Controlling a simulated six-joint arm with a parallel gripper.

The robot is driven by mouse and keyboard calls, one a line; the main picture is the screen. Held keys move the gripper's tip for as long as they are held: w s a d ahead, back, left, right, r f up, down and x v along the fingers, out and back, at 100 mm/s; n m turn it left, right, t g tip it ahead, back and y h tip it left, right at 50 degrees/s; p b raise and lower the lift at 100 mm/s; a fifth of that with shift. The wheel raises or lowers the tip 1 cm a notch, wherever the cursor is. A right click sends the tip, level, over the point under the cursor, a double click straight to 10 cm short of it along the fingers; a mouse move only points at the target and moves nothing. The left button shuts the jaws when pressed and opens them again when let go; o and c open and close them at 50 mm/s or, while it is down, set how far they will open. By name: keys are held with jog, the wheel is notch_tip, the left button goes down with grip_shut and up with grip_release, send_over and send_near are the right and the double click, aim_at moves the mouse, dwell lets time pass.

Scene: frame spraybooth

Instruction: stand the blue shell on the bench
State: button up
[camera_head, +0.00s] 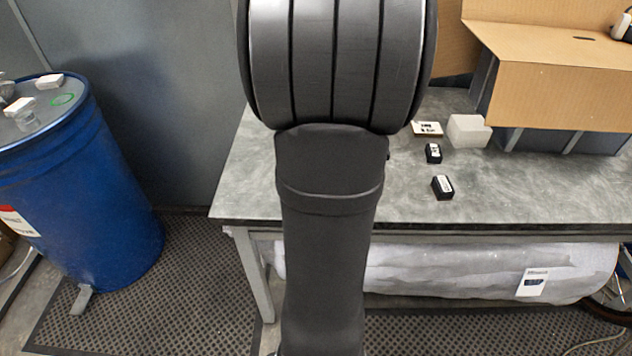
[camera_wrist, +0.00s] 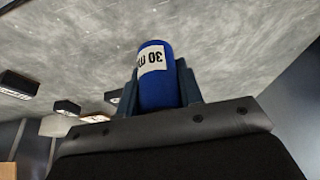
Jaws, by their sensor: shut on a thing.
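The blue shell (camera_wrist: 158,92) shows in the wrist view as a blue cylinder with a white label, its print upside down. My gripper (camera_wrist: 160,84) is shut on it, with one dark finger on each side. The grey, scuffed bench top (camera_head: 530,190) lies behind the shell in the wrist view (camera_wrist: 235,35). I cannot tell whether the shell touches the bench. In the head view my own arm hides the gripper and the shell.
Two small black boxes (camera_head: 433,153) (camera_head: 442,187), a flat card (camera_head: 427,128) and a white block (camera_head: 468,131) are on the bench, right of my arm. A cardboard box (camera_head: 550,90) stands behind them. A blue drum (camera_head: 90,200) stands left. The front right bench top is clear.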

jog(key=w+a+f, duration=0.2)
jog(key=a, duration=0.1)
jog(key=shift+a+f, duration=0.3)
jog(key=shift+f, duration=1.95)
jog(key=shift+f, duration=0.1)
jog(key=o, duration=1)
jog(key=shift+s+r, duration=0.15)
jog(key=shift+r, duration=0.5)
jog(key=v, duration=1.1)
jog(key=shift+f, duration=0.1)
